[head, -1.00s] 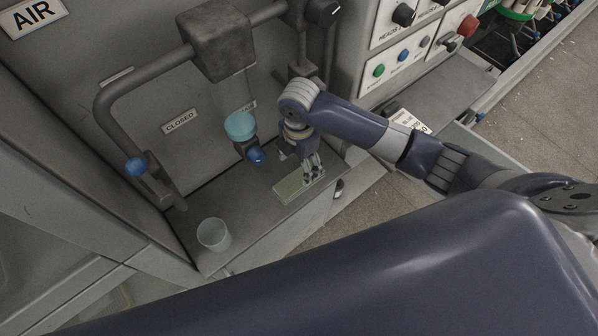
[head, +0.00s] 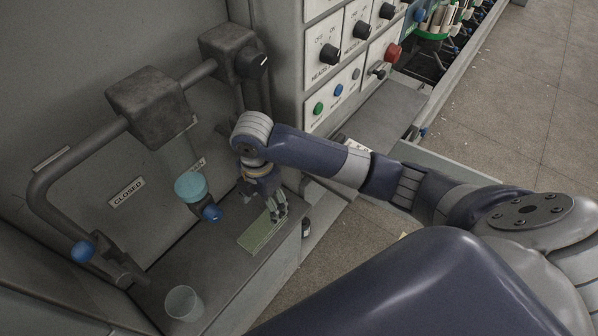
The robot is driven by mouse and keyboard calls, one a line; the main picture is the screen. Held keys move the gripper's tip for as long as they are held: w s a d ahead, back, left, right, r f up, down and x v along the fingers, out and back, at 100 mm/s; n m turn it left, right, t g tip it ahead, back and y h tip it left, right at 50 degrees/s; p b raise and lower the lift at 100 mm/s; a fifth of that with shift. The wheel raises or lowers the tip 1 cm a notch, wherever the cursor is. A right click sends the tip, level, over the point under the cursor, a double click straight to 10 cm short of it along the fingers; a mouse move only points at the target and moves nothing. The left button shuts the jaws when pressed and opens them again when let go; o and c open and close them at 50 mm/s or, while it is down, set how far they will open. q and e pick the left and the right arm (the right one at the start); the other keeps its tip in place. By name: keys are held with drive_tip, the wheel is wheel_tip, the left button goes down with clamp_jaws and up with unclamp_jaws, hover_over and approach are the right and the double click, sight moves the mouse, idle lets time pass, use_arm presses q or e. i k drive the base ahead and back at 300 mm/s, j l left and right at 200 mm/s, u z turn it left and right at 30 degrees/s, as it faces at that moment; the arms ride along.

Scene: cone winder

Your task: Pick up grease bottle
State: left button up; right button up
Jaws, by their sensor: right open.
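A small dark bottle-like thing with a pale band (head: 306,228) stands just right of the grey ledge's edge, partly hidden by it. It may be the grease bottle, but it is too small to be sure. My right gripper (head: 277,213) points down over the right part of a flat green pad (head: 258,235) on the ledge. It is open, with nothing seen between its fingers. The bottle-like thing is a short way right of the fingers. I cannot tell whether the fingertips touch the pad. My left gripper is out of view.
The grey ledge (head: 218,262) also holds a clear cup (head: 183,303) at its front left. A control panel (head: 336,98) stands behind my right arm. Floor lies open at right.

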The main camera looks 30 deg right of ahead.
sight(305, 229)
drive_tip(key=z, duration=1)
